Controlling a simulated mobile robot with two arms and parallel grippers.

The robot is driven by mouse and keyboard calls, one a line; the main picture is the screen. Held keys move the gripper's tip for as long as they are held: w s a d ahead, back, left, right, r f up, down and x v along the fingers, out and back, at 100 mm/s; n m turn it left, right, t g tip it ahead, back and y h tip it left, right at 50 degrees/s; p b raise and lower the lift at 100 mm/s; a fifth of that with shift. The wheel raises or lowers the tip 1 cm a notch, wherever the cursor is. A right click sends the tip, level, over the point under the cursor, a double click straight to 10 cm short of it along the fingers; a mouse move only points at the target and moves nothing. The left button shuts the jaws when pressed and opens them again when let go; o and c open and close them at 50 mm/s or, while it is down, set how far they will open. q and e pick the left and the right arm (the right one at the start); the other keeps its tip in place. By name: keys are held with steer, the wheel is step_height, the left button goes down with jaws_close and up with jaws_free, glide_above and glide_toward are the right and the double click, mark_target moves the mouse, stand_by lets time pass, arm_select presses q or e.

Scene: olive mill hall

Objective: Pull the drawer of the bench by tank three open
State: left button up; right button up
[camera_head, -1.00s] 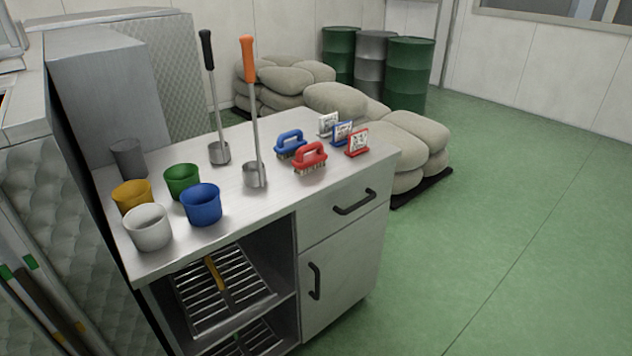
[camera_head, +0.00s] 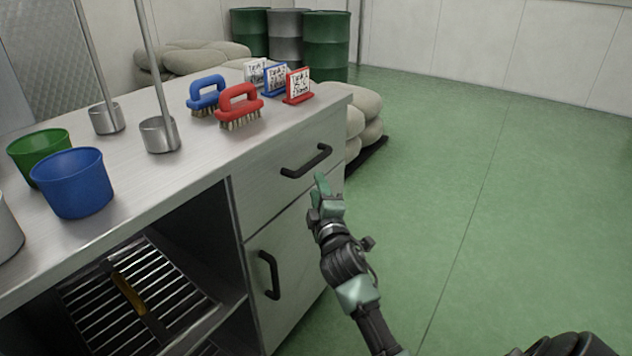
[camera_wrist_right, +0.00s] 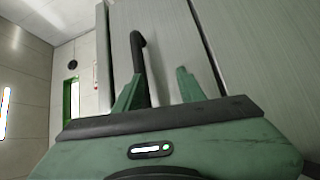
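The bench drawer (camera_head: 262,195) is shut, its front flush with the bench's right end, above a cupboard door. Its black bar handle (camera_head: 307,166) is on the front. My right gripper (camera_head: 322,186) is just below and right of the handle in the head view. In the right wrist view its two green fingers (camera_wrist_right: 160,88) are apart, pointing at the drawer front (camera_wrist_right: 175,40). The handle (camera_wrist_right: 141,65) shows between them, closer to the left finger. I cannot tell whether they touch. My left gripper is not in view.
The cupboard door (camera_head: 290,245) below has its own black handle (camera_head: 269,275). A red brush (camera_head: 240,103), blue brush (camera_head: 207,92), ladles, cups and small signs stand on the benchtop (camera_head: 200,155). Sacks (camera_head: 368,115) lie behind the bench. The green floor (camera_head: 500,200) to the right is clear.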

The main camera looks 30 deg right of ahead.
mark_target(316, 157)
steer(key=shift+t+h, duration=0.3)
steer(key=w+d+r, duration=0.1)
steer(key=w, duration=0.1)
steer(key=w+d+r+b, duration=0.1)
steer(key=w, duration=0.1)
steer(key=w+d+r, duration=0.1)
steer(key=w, duration=0.1)
steer(key=shift+w+d+r, duration=0.35)
steer(key=shift+r, duration=0.05)
jaws_close()
steer(key=shift+f, duration=0.1)
stand_by(0.9)
